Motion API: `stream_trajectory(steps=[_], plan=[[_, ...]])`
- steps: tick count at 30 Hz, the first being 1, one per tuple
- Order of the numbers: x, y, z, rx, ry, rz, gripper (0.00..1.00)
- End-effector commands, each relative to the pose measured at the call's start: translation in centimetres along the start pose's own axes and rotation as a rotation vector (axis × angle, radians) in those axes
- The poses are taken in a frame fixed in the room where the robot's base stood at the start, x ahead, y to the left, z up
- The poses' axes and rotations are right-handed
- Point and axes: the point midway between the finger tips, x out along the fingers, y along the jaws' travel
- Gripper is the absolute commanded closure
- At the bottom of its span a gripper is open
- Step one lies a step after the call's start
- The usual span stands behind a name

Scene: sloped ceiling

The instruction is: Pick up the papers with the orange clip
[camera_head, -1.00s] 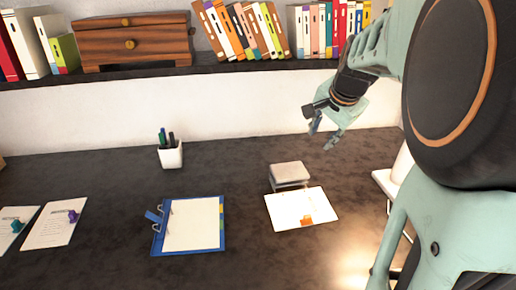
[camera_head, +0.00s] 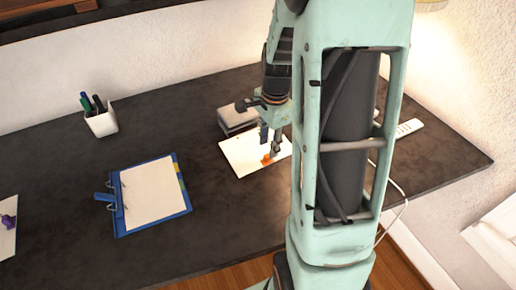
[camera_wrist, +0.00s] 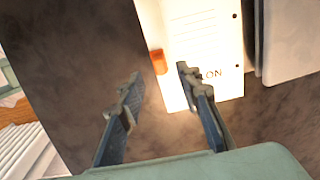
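The white papers (camera_head: 239,156) lie on the dark desk, with the orange clip (camera_head: 266,160) at their near edge. My gripper (camera_head: 270,148) is low over the clip end of the papers, fingers pointing down. In the wrist view the fingers of my gripper (camera_wrist: 158,77) are apart with nothing between them. The papers (camera_wrist: 205,40) carry printed lines and lettering. My arm hides the desk to the right of the papers. I cannot tell the exact height of the fingertips.
A grey box-like stack (camera_head: 238,117) sits right behind the papers. A blue clipboard (camera_head: 152,193) lies to the left, and a white pen cup (camera_head: 101,122) stands behind it. A paper with a purple clip (camera_head: 8,222) is at far left. Bare desk separates the clipboard and papers.

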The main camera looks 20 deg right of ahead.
Motion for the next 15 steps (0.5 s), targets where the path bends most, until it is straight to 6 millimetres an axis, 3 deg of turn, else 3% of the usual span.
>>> stream_trajectory(steps=[9, 15], plan=[[4.3, 0.2, -0.1, -0.001, -0.001, 0.001, 0.68], [5.2, 0.1, -0.1, -0.002, 0.000, -0.002, 0.68]])
